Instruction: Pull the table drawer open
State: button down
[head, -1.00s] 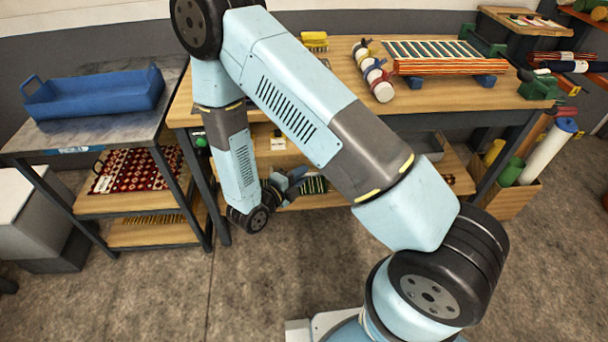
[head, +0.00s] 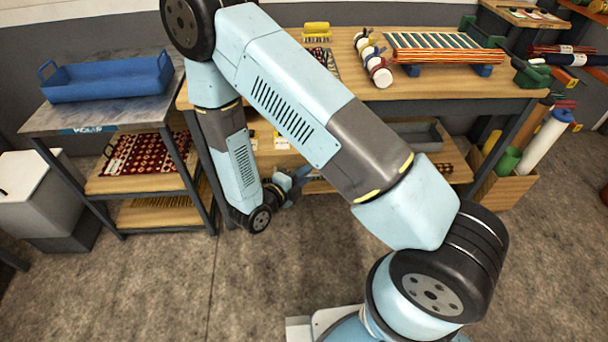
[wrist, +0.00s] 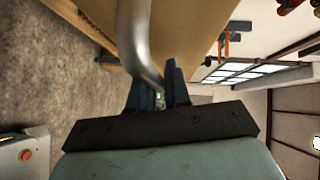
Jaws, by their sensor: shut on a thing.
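The wooden workbench (head: 440,92) stands ahead of me in the head view, and my arm crosses in front of it. My gripper (head: 298,178) is low at the bench's front left, small and partly hidden there. In the wrist view my gripper (wrist: 161,88) has its two dark fingers shut on a curved grey metal handle (wrist: 134,40). The handle runs close along a light wooden face (wrist: 190,45), which looks like the drawer front. I cannot tell from these views how far the drawer stands out.
A side table (head: 105,108) with a blue tray (head: 108,78) stands at the left, a patterned rug on its shelf. A striped rug roll (head: 440,55) and white bottles lie on the bench. A wooden box (head: 500,182) stands at right. Floor in front is clear.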

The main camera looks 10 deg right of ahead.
jog(key=shift+a+f, duration=0.1)
jog(key=shift+f, duration=0.05)
jog(key=c, duration=1.4)
grip_release()
jog(key=shift+o, duration=1)
jog(key=v, duration=1.3)
jog(key=shift+s+a, duration=0.15)
jog(key=shift+a, duration=0.15)
